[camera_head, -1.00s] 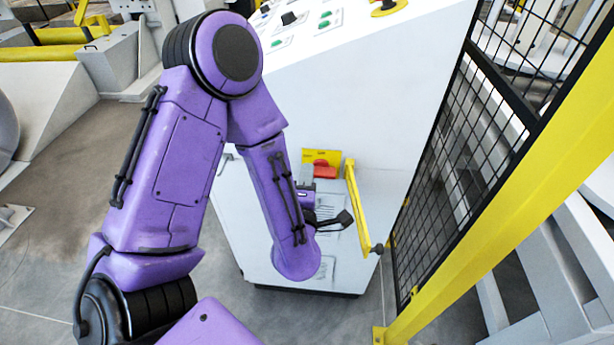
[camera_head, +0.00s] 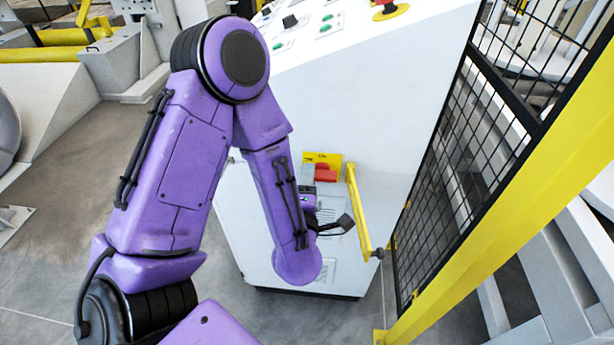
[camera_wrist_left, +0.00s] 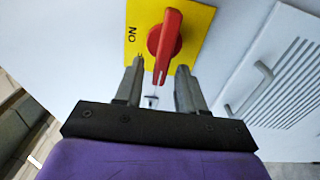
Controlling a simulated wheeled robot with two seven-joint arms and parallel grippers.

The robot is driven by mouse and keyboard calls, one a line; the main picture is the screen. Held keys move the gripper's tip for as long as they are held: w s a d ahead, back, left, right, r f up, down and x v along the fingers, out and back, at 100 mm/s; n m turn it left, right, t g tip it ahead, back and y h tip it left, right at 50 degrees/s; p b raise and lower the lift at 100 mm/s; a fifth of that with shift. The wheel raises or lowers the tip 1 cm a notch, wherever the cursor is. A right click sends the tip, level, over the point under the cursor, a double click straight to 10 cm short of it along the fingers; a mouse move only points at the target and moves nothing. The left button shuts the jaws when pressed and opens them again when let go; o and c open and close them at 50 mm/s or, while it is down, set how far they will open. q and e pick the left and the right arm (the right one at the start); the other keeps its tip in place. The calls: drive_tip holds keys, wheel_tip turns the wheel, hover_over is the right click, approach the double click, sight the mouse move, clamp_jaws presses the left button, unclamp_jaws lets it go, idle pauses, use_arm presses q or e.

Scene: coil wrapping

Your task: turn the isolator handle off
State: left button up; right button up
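The red isolator handle (camera_wrist_left: 164,45) sits on a yellow plate (camera_wrist_left: 196,22) marked "ON" in the left wrist view. Its long end slants down toward my gripper. In the head view the red handle (camera_head: 325,173) and yellow plate (camera_head: 322,158) show on the front of the white cabinet, partly behind my arm. My left gripper (camera_wrist_left: 158,78) is open, its two grey fingers apart, with the tip of the handle between or just beyond the fingertips; I cannot tell if they touch it. My right gripper is not in view.
A yellow bar (camera_head: 359,212) stands out from the cabinet (camera_head: 375,110) just right of the handle. A black mesh fence (camera_head: 445,190) with a yellow post (camera_head: 500,190) rises further right. A grey vent panel and pull handle (camera_wrist_left: 248,92) lie right of the plate.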

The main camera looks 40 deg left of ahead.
use_arm(q)
drive_tip(key=p+v, duration=0.5)
drive_tip(key=v, duration=0.5)
